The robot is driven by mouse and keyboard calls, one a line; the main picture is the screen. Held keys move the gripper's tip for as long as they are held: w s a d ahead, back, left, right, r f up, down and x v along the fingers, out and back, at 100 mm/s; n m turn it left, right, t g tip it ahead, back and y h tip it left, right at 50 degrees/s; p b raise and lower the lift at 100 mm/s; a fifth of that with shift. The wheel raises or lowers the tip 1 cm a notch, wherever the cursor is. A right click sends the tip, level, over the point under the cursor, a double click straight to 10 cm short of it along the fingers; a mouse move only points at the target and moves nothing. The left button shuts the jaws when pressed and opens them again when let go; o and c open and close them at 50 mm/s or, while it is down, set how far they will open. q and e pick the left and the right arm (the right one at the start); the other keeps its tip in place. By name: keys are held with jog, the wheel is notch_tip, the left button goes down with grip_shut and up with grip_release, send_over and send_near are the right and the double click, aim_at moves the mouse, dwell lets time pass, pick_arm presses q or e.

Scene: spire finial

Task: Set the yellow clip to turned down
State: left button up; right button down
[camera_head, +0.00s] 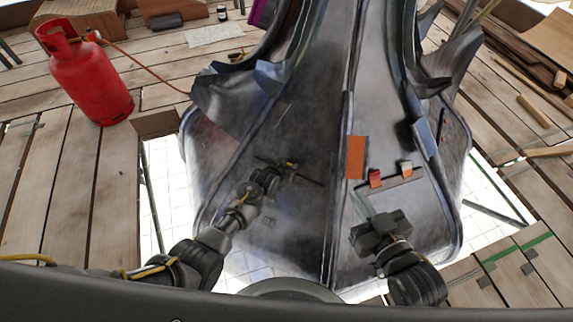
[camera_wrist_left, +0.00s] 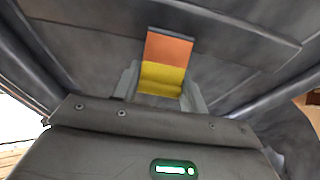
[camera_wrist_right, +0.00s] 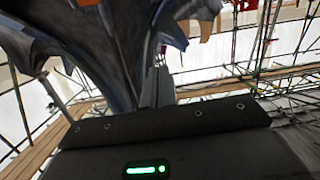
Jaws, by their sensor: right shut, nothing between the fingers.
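The yellow clip (camera_head: 291,164) is a small piece on the left dark metal face of the spire, at the tip of my left gripper (camera_head: 284,167). In the left wrist view the yellow clip (camera_wrist_left: 162,79) lies between the two fingers, with an orange patch (camera_wrist_left: 169,48) above it. The fingers stand close along both its sides; whether they press on it I cannot tell. My left gripper hides its lower end. My right gripper (camera_head: 362,205) is shut and empty in front of the right face. Its fingers are together in the right wrist view (camera_wrist_right: 157,88).
A red clip (camera_head: 375,178) and a white clip (camera_head: 406,167) sit on the right face, beside a larger orange plate (camera_head: 356,157). A raised ridge runs between the faces. Flared metal leaves (camera_head: 235,95) jut out above. A red gas cylinder (camera_head: 85,75) stands on planks at left.

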pick_arm(q)
jog(key=shift+o, duration=1.4)
jog(key=shift+s+r, duration=0.15)
jog(key=p+v, duration=0.5)
jog(key=v, duration=0.5)
jog(key=shift+s, duration=0.2)
pick_arm(e)
jog(key=s+d+f+m+g+h, duration=0.3)
jog(key=s+d+f+g+h, duration=0.3)
jog(key=s+d+f+g, duration=0.5)
jog(key=shift+s+d, duration=0.2)
jog(key=shift+s, duration=0.05)
pick_arm(q)
jog(key=shift+a+r, duration=0.1)
jog(key=shift+a, duration=0.05)
